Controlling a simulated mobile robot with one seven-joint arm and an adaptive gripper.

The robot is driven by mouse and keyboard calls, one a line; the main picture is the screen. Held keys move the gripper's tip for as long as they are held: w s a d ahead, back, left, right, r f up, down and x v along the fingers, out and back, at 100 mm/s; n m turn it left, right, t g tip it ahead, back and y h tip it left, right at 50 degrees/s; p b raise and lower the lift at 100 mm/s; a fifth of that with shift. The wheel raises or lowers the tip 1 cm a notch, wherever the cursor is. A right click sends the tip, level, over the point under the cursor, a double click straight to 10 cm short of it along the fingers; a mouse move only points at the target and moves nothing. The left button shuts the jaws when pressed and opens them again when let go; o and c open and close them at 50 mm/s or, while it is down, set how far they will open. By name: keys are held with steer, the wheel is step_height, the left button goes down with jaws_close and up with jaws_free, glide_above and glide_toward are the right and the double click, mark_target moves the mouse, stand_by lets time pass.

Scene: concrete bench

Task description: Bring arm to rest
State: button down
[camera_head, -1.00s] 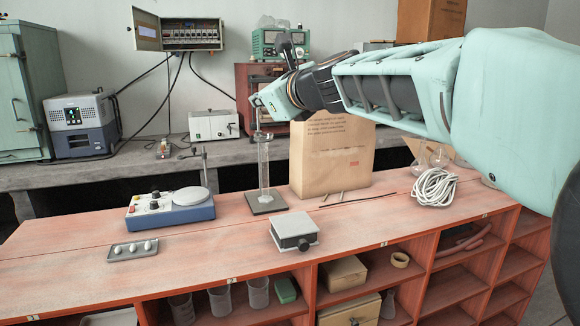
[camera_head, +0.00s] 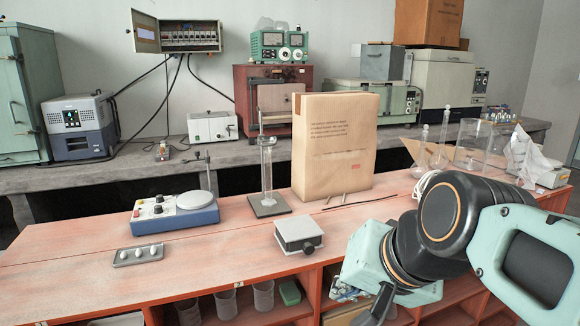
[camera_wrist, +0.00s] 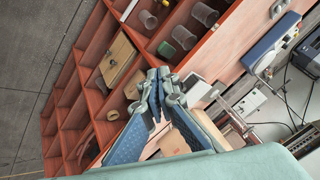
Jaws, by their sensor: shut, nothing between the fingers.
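My pale green arm is at the lower right of the head view, folded low in front of the bench. My gripper (camera_wrist: 157,95) shows in the wrist view with its fingers together and nothing between them. In the head view only a dark part of it shows at the bottom edge, below the wrist, and the fingertips cannot be made out. In the wrist view the gripper is seen against the red shelving (camera_wrist: 84,73) and the bench edge. No contact with any object can be seen.
On the red bench top (camera_head: 60,262) stand a blue-based stirrer (camera_head: 175,213), a small grey box (camera_head: 298,235), a tray (camera_head: 122,258), a measuring cylinder (camera_head: 267,170) and a paper bag (camera_head: 335,145). Glassware (camera_head: 442,140) stands at the right. My arm hides the bench's right front.

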steer(key=s+d+f+n+g+h, duration=0.1)
steer(key=s+d+f+n+h, duration=0.2)
steer(key=s+d+f, duration=0.25)
step_height(320, 180, up, 23)
steer(key=p, duration=2.2)
steer(key=shift+s+a+f, duration=0.2)
steer(key=shift+s+a, duration=0.1)
steer(key=shift+s, duration=0.05)
